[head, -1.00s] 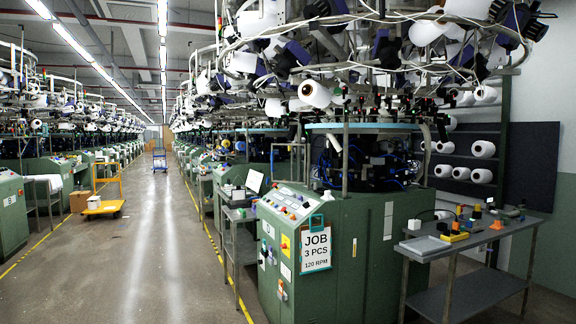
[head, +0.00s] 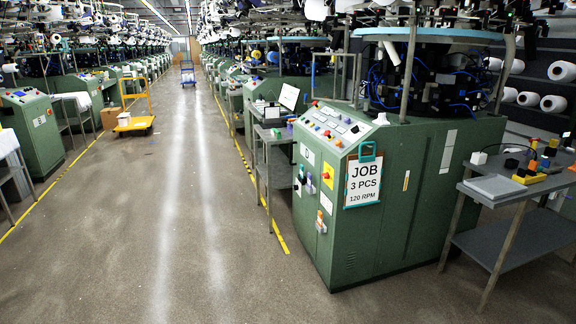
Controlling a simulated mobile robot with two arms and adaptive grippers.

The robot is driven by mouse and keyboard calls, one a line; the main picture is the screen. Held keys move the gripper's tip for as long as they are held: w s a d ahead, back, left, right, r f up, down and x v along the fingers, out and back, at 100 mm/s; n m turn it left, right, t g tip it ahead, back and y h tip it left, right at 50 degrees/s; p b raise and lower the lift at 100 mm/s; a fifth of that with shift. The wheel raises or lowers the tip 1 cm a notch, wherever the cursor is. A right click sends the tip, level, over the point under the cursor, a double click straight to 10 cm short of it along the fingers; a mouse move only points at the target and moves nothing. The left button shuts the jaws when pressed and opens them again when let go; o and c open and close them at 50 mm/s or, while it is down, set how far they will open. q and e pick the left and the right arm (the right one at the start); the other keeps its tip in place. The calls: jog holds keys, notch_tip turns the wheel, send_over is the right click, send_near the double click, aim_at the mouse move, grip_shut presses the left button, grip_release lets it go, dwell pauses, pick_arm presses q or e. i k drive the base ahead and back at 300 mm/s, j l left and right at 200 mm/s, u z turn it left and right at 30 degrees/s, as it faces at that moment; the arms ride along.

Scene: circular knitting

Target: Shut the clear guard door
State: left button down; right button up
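A grey-framed clear panel, which looks like the guard door (head: 357,80), stands upright at the left side of the near green knitting machine (head: 400,215). It juts out to the left, above the control panel (head: 333,127), and looks open. The machine's dark inner part with blue tubes (head: 425,85) shows uncovered to its right. Neither of my grippers is in view.
A steel side table (head: 500,250) with small coloured items stands right of the machine. A narrow steel table with a screen (head: 289,97) stands to its left. The grey aisle floor (head: 180,220) is clear; a yellow cart (head: 134,123) stands farther off.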

aim_at(314, 85)
jog(key=i+j+u, duration=0.2)
jog(key=i, duration=1.9)
jog(key=l, duration=0.05)
